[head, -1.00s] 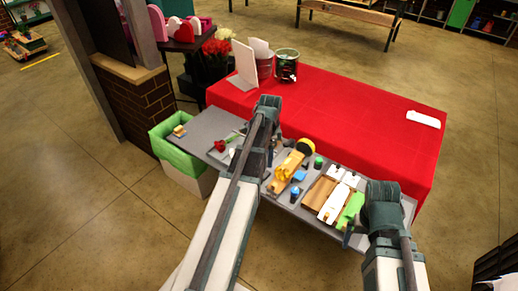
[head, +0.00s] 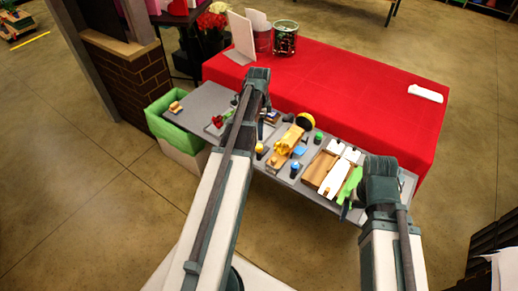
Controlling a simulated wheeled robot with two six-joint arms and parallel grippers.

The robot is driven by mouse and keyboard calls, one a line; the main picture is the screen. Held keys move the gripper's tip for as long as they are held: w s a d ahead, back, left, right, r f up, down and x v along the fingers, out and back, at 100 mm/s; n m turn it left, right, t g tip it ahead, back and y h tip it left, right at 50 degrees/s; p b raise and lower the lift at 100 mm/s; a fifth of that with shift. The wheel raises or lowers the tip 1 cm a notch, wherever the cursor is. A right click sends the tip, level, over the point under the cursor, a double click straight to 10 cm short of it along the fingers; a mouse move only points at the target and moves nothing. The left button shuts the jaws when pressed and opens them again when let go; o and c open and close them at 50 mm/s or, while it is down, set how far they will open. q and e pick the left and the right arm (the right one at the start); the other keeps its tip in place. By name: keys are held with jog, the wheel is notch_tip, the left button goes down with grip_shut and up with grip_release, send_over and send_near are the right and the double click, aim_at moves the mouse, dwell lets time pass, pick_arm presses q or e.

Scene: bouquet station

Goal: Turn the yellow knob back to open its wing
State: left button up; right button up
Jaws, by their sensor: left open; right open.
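A small knob with a yellow top (head: 260,149) stands on the grey table beside my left forearm, left of a yellow wooden piece (head: 289,139). Similar small pieces with a blue top (head: 294,169) and a green top (head: 319,137) stand near it. Which wing belongs to the yellow knob, and how it is turned, I cannot tell at this size. My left gripper (head: 268,116) is open above the table, beyond the yellow knob and apart from it, partly hidden by its own arm. My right gripper (head: 348,209) is open near the table's front right, beside a green panel (head: 350,184).
A brown tray with white panels (head: 334,181) lies right of the middle. A green-lined bin (head: 160,117) stands at the table's left end. Behind is a red-covered table (head: 360,100) with a dark green pot (head: 285,38). A brick pillar (head: 125,85) stands at the left.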

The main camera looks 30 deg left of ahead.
aim_at(259, 146)
pick_arm(q)
notch_tip(259, 146, down, 9)
jog(key=b, duration=0.8)
jog(key=shift+f, duration=0.1)
grip_shut()
